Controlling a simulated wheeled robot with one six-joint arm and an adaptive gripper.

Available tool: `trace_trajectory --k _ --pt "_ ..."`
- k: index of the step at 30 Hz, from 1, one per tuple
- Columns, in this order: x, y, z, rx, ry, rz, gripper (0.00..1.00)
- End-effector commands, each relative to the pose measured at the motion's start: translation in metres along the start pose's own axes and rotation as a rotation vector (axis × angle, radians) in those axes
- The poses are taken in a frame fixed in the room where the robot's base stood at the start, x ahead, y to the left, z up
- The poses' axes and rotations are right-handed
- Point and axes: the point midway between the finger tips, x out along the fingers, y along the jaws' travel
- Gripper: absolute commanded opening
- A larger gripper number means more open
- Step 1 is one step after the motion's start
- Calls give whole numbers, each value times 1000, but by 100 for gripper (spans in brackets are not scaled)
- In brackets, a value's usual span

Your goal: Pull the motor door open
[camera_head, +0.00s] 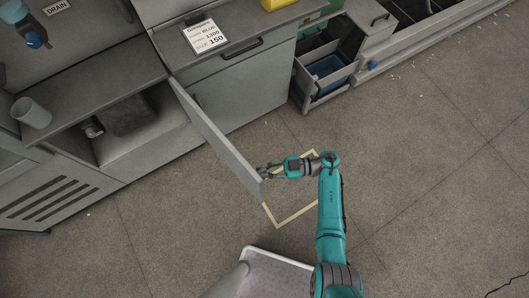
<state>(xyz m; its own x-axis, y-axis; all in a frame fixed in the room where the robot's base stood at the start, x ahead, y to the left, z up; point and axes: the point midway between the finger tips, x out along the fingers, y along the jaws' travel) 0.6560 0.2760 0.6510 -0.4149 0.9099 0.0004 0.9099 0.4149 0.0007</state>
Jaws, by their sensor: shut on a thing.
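The motor door (215,138) is a grey panel that stands swung out from the cabinet front, with its free edge toward the middle of the view. Behind it the motor compartment (150,150) is exposed, with a dark motor block (127,117) inside. My gripper (263,171) is at the door's free end, shut on the door's handle. The handle itself is mostly hidden by the fingers. My teal arm reaches up from the bottom of the view.
A grey cup (30,112) stands on the ledge at left. An open drawer (325,75) with a blue bin juts out at upper right. A sign (205,35) lies on the cabinet top. Yellow tape (292,218) marks the floor, which is clear to the right.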

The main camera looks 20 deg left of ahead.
Motion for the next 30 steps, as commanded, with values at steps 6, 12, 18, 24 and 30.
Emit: trace_trajectory --k 6,12,18,24,30 --pt "0 -3 2 5 -1 -3 0" --pt "0 -2 2 4 -1 -2 39" --pt "0 -1 1 2 -1 0 39" --pt "-10 0 0 1 -1 2 39" --pt "-42 0 1 3 -1 4 39"
